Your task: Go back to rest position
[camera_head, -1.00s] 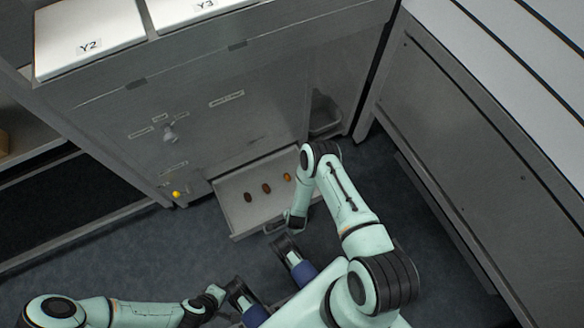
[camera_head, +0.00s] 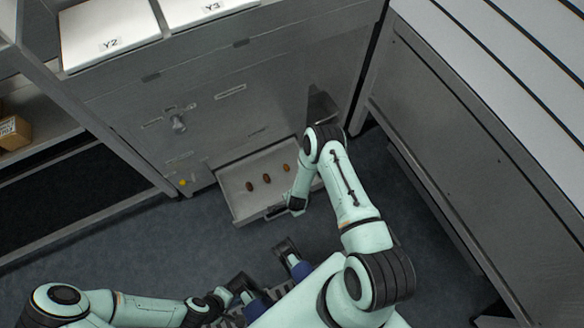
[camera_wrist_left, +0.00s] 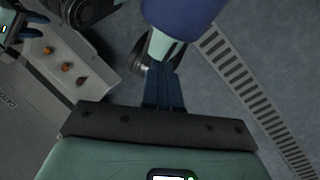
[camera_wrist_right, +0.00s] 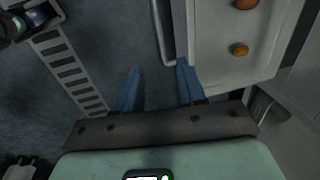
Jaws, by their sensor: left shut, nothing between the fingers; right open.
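My left gripper (camera_head: 228,291) is low in the head view, beside my own base; its fingers are pressed together and empty in the left wrist view (camera_wrist_left: 163,88). My right gripper (camera_head: 280,208) is by the front edge of the pulled-out drawer (camera_head: 236,205). In the right wrist view my right gripper (camera_wrist_right: 158,82) has its fingers apart, with the drawer's handle bar (camera_wrist_right: 163,35) near its tips; I cannot tell if they touch. Three brown dates (camera_head: 266,178) lie in a row in the drawer.
The grey cabinet (camera_head: 215,120) carries white trays marked Y2 (camera_head: 110,30) and Y3 (camera_head: 200,10). A long grey unit (camera_head: 460,130) stands at right. A cardboard box (camera_head: 14,132) sits on a shelf at left. Dark floor (camera_head: 150,240) is free in front of the cabinet.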

